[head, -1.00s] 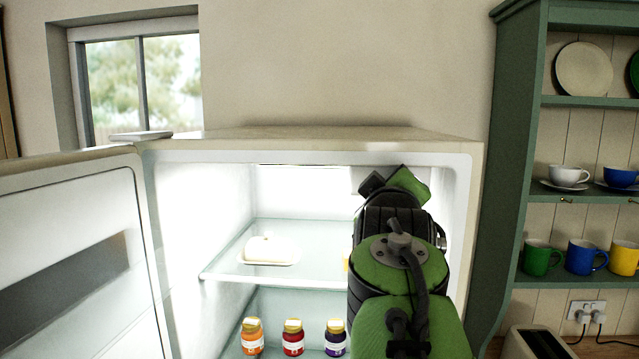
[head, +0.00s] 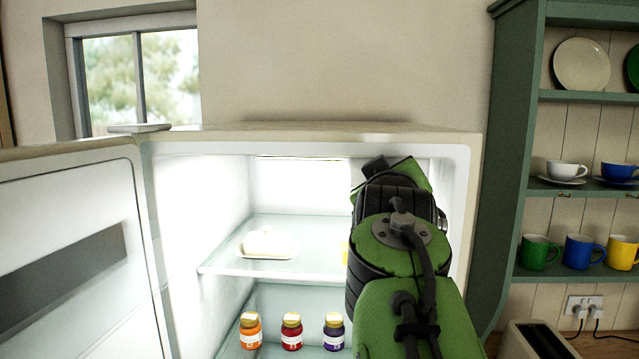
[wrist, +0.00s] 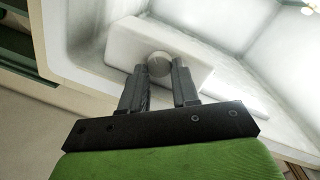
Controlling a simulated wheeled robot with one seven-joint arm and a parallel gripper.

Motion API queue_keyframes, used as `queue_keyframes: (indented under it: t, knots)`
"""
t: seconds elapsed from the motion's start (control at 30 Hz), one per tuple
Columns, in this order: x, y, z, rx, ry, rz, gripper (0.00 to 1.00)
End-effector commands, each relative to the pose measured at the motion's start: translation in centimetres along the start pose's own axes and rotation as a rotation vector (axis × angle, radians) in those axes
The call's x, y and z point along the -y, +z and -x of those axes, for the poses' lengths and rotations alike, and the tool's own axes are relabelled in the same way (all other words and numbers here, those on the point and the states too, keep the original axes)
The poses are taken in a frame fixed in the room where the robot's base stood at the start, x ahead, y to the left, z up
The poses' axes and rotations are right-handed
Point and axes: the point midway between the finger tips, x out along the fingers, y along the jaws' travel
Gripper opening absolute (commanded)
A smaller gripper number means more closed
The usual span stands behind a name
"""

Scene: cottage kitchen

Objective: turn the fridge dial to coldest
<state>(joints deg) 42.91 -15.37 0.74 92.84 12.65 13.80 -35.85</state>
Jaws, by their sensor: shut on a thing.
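The fridge (head: 400,140) stands open with its interior lit. My arm reaches into its upper right part in the head view and hides the dial and my fingertips there. In the wrist view, the round pale dial (wrist: 159,64) sits on a white housing (wrist: 190,48) on the fridge's inner wall. My gripper (wrist: 160,75) is shut on the dial, with one finger on each side of it. The dial's markings and its setting are too small to read.
The fridge door (head: 70,240) stands open at left. A glass shelf (head: 300,265) holds a white covered dish (head: 266,243). Several jars (head: 291,332) stand below it. A green dresser (head: 515,150) with crockery is at right.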

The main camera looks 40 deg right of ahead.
Motion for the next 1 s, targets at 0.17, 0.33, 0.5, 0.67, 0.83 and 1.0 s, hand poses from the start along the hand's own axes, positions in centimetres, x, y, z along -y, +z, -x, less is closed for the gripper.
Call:
queue_keyframes:
  t: [0.17, 0.33, 0.5, 0.67, 0.83, 1.0]
  knots:
    - [0.16, 0.31, -0.14, 0.016, -0.014, -0.165, 0.0]
    - [0.17, 0.32, -0.16, 0.028, -0.029, -0.324, 0.0]
    - [0.1, 0.31, -0.16, 0.04, -0.04, -0.474, 0.0]
    - [0.04, 0.34, -0.17, 0.051, -0.049, -0.594, 0.0]
    - [0.05, 0.39, -0.2, 0.06, -0.057, -0.69, 0.0]
    - [0.05, 0.37, -0.21, 0.065, -0.062, -0.751, 0.0]
